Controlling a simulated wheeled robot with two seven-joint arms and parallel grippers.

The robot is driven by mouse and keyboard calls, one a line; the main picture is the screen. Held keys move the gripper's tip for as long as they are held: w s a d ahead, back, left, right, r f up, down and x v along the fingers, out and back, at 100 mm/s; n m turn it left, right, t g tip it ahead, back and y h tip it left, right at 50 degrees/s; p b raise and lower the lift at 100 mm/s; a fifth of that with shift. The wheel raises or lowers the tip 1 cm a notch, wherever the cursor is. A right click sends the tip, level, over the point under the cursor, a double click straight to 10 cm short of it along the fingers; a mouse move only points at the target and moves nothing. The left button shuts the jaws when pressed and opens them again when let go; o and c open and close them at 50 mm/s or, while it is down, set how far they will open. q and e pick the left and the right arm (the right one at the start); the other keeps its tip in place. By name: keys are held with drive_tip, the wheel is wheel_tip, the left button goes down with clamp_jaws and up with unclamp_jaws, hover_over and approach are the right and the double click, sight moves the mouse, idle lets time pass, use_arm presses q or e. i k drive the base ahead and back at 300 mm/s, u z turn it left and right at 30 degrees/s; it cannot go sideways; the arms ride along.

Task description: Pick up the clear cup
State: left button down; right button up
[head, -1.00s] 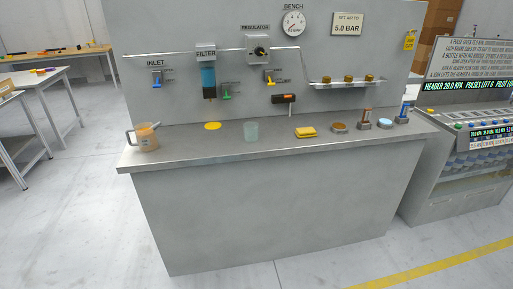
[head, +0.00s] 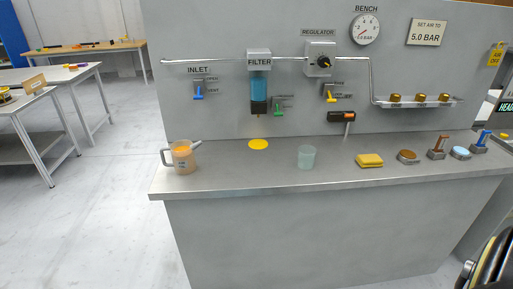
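The clear cup (head: 306,157) is a pale greenish, see-through cup standing upright on the grey bench top (head: 230,180), near its middle. It sits between a flat yellow disc and a yellow sponge-like block. Nothing touches it. Neither of my grippers can be made out. A dark, rounded part at the lower right corner looks like a piece of my own arm.
A jug (head: 183,157) stands at the bench's left end. A yellow disc (head: 258,144), yellow block (head: 369,160), brown round piece (head: 408,156) and several small tools line the top. The wall panel holds a filter (head: 259,92), regulator (head: 320,60) and gauge (head: 365,29).

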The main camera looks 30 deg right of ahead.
sight(306, 158)
drive_tip(key=z, duration=0.2)
drive_tip(key=i, duration=0.9)
drive_tip(key=z, duration=0.65)
